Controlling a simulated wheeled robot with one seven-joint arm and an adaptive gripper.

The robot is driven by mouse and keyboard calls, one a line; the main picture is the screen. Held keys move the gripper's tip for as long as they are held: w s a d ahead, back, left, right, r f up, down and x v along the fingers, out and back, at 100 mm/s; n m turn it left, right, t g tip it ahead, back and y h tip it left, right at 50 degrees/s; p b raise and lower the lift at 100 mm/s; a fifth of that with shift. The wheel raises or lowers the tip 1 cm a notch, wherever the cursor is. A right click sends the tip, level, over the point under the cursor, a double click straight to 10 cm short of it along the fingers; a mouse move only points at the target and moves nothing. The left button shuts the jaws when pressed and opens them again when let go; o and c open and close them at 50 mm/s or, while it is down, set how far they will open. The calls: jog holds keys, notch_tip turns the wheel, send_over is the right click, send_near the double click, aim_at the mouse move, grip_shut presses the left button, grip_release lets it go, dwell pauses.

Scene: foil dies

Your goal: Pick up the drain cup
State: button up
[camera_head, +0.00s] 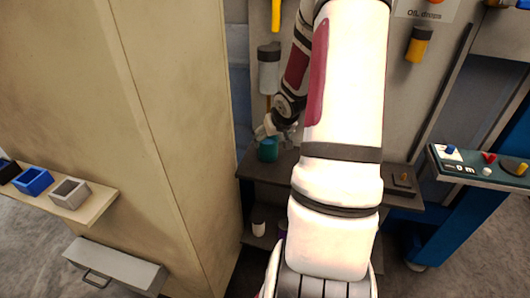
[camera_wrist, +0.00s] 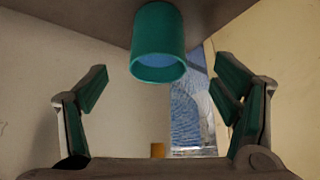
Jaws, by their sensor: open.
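The drain cup, which I take to be the teal cup (camera_head: 267,149), stands on the dark shelf (camera_head: 258,168) beside the tall cabinet. In the wrist view the teal cup (camera_wrist: 158,35) shows its open rim, with a bluish inside. That view seems upside down, with the shelf surface at the top. My gripper (camera_head: 272,130) is close above the cup in the head view. In the wrist view its two fingers are spread, one on each side of the cup, with clear gaps. I see no contact. My arm hides the middle of the shelf.
A tall beige cabinet (camera_head: 175,130) stands close left of the cup. A grey container (camera_head: 269,70) is on the back panel above. A white cup (camera_head: 258,228) sits on the lower shelf. A teal-topped tray (camera_head: 480,168) with small parts is at right.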

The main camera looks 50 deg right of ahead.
aim_at(268, 146)
jog(key=b+x, duration=0.2)
jog(key=x, duration=0.7)
jog(key=shift+d, duration=0.1)
jog(key=shift+r, duration=0.1)
jog(key=c, duration=1.4)
